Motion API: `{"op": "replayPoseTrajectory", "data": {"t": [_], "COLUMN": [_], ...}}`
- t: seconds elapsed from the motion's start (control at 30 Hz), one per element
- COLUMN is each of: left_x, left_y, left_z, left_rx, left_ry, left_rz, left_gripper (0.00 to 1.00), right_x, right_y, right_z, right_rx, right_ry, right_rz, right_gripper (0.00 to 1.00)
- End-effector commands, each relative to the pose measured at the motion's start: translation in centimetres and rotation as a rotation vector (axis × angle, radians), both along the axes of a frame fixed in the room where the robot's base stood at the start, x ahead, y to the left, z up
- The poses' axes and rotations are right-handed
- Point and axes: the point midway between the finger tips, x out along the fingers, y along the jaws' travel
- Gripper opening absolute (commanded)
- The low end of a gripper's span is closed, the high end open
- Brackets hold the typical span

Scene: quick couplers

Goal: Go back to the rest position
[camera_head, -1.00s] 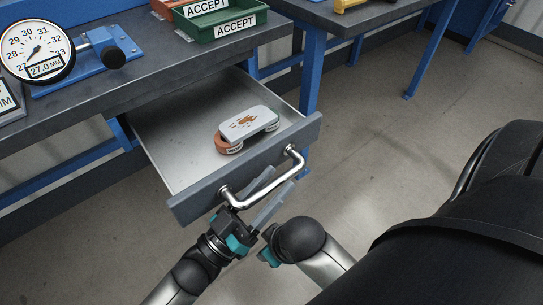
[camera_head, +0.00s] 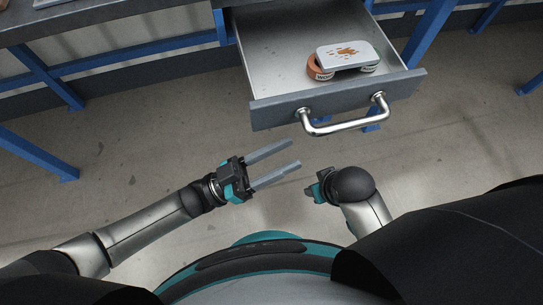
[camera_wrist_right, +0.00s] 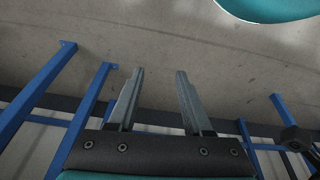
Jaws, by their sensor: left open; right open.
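My left gripper (camera_head: 297,159) is open and empty in the head view. It is below and to the left of the drawer handle, apart from it. My right gripper (camera_head: 314,188) shows only in part in the head view, near the left gripper's fingertips. In the right wrist view the right gripper (camera_wrist_right: 160,80) has its two fingers spread, with nothing between them and bare floor beyond.
An open drawer (camera_head: 268,65) with a curved metal handle (camera_head: 345,124) sticks out from the workbench. Blue bench legs (camera_head: 37,152) stand at the left. The floor between is clear.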

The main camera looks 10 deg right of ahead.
Motion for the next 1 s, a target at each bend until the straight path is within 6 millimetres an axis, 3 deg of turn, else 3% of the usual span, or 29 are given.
{"op": "replayPoseTrajectory", "data": {"t": [0.23,0.83,1.0], "left_x": [-0.3,-0.2,2.1], "left_y": [1.9,2.0,2.2], "left_z": [-0.8,-0.9,-2.1], "left_rx": [0.0,0.002,0.08], "left_ry": [0.001,0.001,0.007], "left_rz": [0.001,0.004,0.116], "left_gripper": [0.52,0.52,0.52], "right_x": [0.0,0.1,-0.1], "right_y": [0.0,0.0,-0.3], "right_z": [-0.1,-0.1,-1.4], "right_rx": [0.0,0.0,-0.005], "right_ry": [0.001,-0.001,0.01], "right_rz": [0.0,-0.001,0.001], "right_gripper": [0.5,0.5,0.5]}}
